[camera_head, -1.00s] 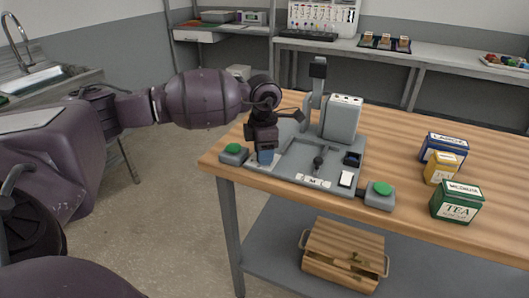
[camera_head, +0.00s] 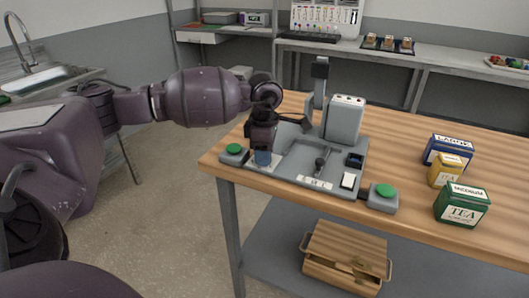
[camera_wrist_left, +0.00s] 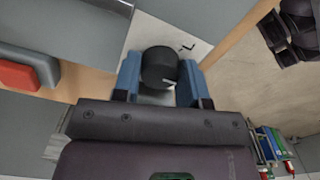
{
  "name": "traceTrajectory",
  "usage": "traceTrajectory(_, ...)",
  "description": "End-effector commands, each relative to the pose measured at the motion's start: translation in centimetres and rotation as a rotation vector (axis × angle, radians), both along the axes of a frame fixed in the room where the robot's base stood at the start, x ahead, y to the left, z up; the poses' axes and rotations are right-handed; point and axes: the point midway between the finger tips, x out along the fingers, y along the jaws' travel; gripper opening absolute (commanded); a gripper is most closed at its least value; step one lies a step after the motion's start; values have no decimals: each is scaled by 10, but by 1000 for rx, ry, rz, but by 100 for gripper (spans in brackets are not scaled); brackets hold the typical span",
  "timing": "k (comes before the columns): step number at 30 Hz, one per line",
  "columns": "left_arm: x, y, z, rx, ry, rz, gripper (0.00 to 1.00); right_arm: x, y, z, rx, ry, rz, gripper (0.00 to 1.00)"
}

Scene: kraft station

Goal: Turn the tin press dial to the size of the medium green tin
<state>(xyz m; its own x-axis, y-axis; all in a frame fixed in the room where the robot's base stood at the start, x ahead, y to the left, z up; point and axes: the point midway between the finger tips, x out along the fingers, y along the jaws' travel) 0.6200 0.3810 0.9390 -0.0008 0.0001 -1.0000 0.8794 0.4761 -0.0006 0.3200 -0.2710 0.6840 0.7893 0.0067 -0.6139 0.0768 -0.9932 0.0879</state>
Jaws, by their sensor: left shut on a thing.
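The grey tin press (camera_head: 288,168) stands on the wooden table. Its dial, a round black knob (camera_wrist_left: 158,68) with a white mark on its edge, sits on a pale plate with a dark tick beside it. My left gripper (camera_head: 262,158) points down at the press's left end and hides the dial in the head view. In the left wrist view, its blue fingers (camera_wrist_left: 159,80) are closed on either side of the knob. My right gripper is not in view.
A yellow tin (camera_head: 446,170) and a blue tin (camera_head: 447,149) stand behind the green one. Green buttons flank the press at left (camera_head: 234,150) and right (camera_head: 384,191). A small lever (camera_head: 321,161) rises from the press. A wooden crate (camera_head: 346,256) sits on the lower shelf.

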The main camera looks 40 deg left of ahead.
Motion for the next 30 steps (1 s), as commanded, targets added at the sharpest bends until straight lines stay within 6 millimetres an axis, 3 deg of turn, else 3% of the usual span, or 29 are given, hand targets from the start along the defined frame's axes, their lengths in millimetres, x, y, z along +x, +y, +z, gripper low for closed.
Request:
traceTrajectory(5, 1, 0, 1, 0, -4, 1, 16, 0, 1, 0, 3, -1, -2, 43)
traceTrajectory(6, 1, 0, 1, -1, -4, 1, 41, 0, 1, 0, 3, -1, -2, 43)
traceTrajectory(11, 0, 0, 1, -1, -3, 1, 65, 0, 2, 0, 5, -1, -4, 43)
traceTrajectory(22, 0, 0, 7, 1, -3, 1, 65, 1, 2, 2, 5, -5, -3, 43)
traceTrajectory(30, 1, 0, 51, -1, -9, 1, 65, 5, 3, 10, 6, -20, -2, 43)
